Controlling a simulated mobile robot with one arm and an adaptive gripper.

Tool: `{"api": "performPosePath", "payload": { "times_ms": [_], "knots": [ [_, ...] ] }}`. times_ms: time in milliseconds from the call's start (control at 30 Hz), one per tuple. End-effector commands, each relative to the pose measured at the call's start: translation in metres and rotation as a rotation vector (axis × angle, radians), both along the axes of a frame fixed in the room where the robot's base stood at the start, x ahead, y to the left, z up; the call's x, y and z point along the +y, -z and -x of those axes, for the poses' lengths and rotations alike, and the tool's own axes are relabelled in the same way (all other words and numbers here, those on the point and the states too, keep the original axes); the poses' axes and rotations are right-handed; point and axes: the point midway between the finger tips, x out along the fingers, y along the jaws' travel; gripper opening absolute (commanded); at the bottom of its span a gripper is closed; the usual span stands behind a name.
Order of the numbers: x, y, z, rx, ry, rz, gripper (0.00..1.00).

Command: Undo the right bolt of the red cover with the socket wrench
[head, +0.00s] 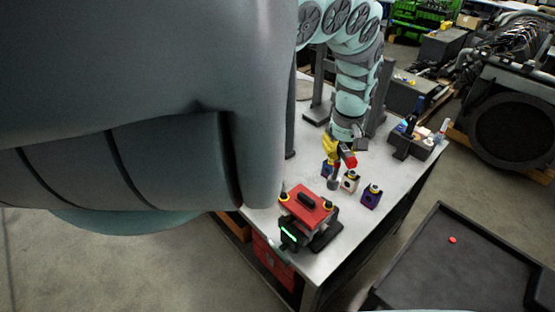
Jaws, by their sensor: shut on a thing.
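The red cover (308,201) sits on a dark unit with a lit green display, near the front of the table. A yellow-and-black bolt shows at its left end, and the right bolt (328,206) is at its right end. My gripper (342,150) is behind the cover, over the table, apart from the cover. It is shut on a small tool with yellow and red parts, apparently the socket wrench (349,161). The fingertips and the tool's lower end are small and partly hidden among the blocks.
A pale block (349,181) and a purple block (371,196) with yellow tops stand right of the cover; a blue block is partly hidden behind. A dark caddy (409,147) with bottles stands at the back right. A black tray (440,268) with a red item is off the table's right.

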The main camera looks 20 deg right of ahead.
Motion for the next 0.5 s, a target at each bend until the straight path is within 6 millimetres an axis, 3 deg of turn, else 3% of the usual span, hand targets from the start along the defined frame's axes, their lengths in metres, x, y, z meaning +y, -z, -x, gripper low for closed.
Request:
{"api": "performPosePath", "payload": {
  "times_ms": [100, 500],
  "knots": [
    [0.007, -0.010, 0.012, 0.002, 0.002, -0.004, 0.00],
    [0.031, -0.006, 0.049, -0.001, -0.001, 0.000, 0.00]
  ]
}}
